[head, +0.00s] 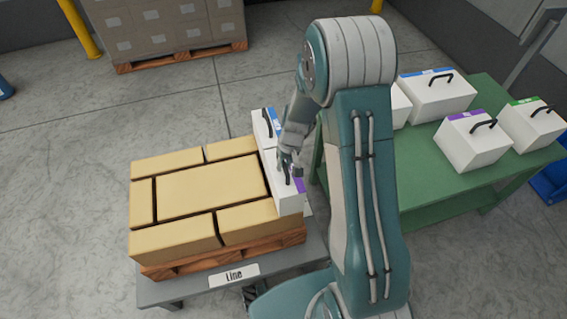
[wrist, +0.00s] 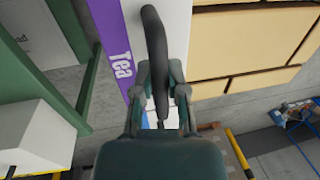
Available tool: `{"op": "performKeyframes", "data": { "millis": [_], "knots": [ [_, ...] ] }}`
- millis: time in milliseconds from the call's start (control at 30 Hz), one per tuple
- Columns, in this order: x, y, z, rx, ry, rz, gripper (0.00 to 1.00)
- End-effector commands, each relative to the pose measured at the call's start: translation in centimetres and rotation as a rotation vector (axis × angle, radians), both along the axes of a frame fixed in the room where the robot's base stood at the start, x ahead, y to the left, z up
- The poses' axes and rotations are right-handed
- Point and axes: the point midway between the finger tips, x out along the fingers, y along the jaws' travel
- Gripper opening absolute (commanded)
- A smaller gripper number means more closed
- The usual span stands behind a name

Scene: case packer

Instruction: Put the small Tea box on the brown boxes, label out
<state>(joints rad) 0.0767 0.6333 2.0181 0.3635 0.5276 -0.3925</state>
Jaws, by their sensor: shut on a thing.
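The small Tea box (head: 287,197) is white with a purple band and a black handle. It is at the right edge of the brown boxes (head: 210,187), in line with a blue-banded white box (head: 262,128). Its purple band faces right, away from the stack. My gripper (head: 290,165) is above it, shut on its handle. In the wrist view, the fingers (wrist: 161,78) close around the black handle (wrist: 154,40), and the purple band (wrist: 112,50) reads "Tea". I cannot tell whether the box rests fully on the brown boxes or hangs just above.
The brown boxes lie on a wooden pallet (head: 190,266) on a grey stand labelled "Line" (head: 234,275). A green table (head: 425,150) at right holds white boxes with blue, purple (head: 473,140) and green (head: 530,125) bands. A loaded pallet stands at the back.

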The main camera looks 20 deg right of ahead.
Motion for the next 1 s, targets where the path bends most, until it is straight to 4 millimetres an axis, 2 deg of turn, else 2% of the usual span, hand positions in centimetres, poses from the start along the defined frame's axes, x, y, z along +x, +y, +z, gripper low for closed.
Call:
{"op": "performKeyframes", "data": {
  "millis": [633,667,700,733,1000],
  "knots": [
    [0.04,0.00,-0.57,0.000,0.000,0.000,0.00],
    [0.05,0.00,-0.56,0.000,-0.001,0.000,0.27],
    [0.05,0.00,-0.54,0.000,-0.001,0.000,0.45],
    [0.05,0.00,-0.54,0.000,-0.001,0.000,0.58],
    [0.03,0.00,-0.58,0.000,0.000,0.000,0.58]
  ]
}}
